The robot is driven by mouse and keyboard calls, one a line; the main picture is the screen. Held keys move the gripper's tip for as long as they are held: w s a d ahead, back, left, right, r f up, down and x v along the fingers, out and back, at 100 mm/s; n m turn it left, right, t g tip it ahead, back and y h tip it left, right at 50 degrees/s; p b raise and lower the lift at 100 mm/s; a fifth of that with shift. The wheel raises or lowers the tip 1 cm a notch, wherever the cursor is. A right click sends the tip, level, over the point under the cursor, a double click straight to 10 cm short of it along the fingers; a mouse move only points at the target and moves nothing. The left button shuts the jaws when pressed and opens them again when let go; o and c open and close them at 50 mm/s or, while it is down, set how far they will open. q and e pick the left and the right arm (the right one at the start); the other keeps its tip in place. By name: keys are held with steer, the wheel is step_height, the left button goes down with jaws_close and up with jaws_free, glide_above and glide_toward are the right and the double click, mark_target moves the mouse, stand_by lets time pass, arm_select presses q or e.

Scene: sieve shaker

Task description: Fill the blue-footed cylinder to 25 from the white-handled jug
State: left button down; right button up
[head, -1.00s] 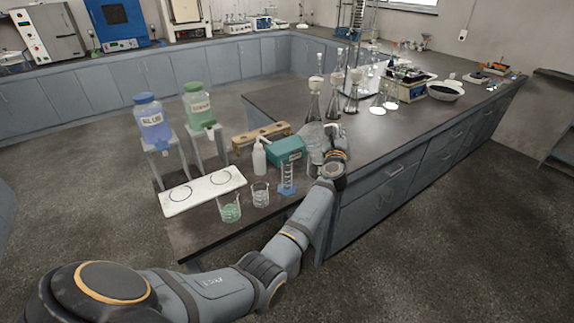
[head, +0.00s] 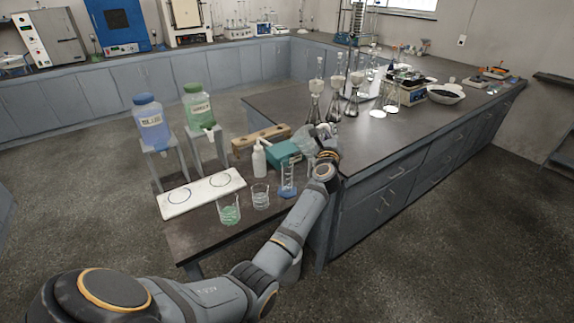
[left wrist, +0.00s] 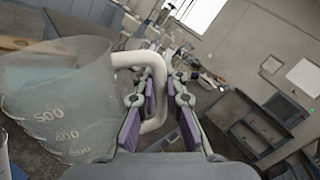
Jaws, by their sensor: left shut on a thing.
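The blue-footed cylinder (head: 287,180) stands upright on the low bench, just right of two beakers. Its liquid level is too small to read. My left gripper (head: 327,158) is shut on the white handle (left wrist: 155,90) of the jug. The clear jug (head: 303,141) is held off the bench, above and slightly right of the cylinder, and looks tilted left. In the left wrist view the jug (left wrist: 60,100) shows white graduations and pale contents. The handle lies between the finger pads (left wrist: 157,100). I cannot tell whether liquid is flowing. My right gripper is out of view.
A teal box (head: 284,152) and a white wash bottle (head: 259,160) stand close behind the cylinder. A green-liquid beaker (head: 229,211), another beaker (head: 260,197) and a white board (head: 201,194) lie left. Flasks (head: 334,103) crowd the higher bench behind.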

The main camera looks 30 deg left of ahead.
arm_select(q)
steer(key=shift+w, duration=0.1)
steer(key=shift+r, duration=0.1)
steer(key=shift+s+a, duration=0.15)
steer(key=shift+s, duration=0.1)
steer(key=shift+w, duration=0.15)
steer(key=shift+s+a+r+n, duration=0.1)
steer(key=shift+s+a+n, duration=0.1)
steer(key=shift+n, duration=0.1)
steer(key=shift+w+d, duration=0.1)
steer(key=shift+b, duration=0.35)
stand_by(0.3)
